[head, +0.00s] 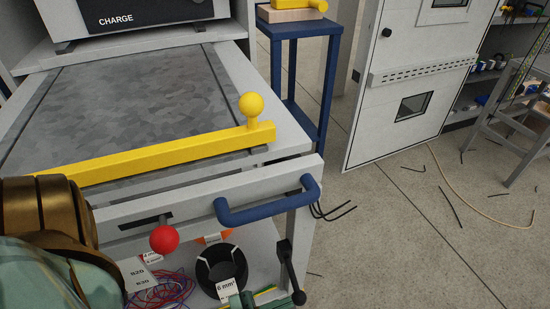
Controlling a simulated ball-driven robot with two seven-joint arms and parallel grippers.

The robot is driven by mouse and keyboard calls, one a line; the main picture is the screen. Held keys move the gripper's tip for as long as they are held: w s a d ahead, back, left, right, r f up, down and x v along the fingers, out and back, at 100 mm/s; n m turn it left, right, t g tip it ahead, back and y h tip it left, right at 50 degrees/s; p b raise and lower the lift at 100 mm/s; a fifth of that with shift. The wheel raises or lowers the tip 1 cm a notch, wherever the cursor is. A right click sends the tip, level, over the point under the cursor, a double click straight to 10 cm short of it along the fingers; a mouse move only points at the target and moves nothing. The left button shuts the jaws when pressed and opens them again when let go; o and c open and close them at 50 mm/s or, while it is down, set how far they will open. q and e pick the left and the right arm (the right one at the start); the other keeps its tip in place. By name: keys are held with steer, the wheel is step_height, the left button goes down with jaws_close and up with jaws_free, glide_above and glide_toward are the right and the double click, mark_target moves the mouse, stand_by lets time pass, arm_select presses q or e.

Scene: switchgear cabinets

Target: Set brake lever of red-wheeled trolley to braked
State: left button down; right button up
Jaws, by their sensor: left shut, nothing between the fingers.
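A grey trolley (310,172) fills the left half of the head view; its wheels are out of view. A lever with a red ball knob (164,240) sticks out of a dark slot in its front panel, toward the slot's right end. I see no marking that tells the lever's setting. My left gripper (55,225), bronze-coloured, is at the lower left, to the left of the red knob and apart from it in the picture. Its fingertips cannot be made out; it is shut and empty. My right gripper is not in view.
A blue handle (265,207) projects from the trolley front. A yellow bar (170,155) with a ball lies across its top. Below are a black cable coil (222,268) and a black lever (290,265). Floor at right is open, with scattered wires.

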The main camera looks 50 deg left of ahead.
arm_select(q)
steer(key=v, duration=1)
steer(key=shift+s+r+p, duration=0.15)
steer(key=shift+r+p, duration=0.2)
steer(key=shift+r, duration=0.05)
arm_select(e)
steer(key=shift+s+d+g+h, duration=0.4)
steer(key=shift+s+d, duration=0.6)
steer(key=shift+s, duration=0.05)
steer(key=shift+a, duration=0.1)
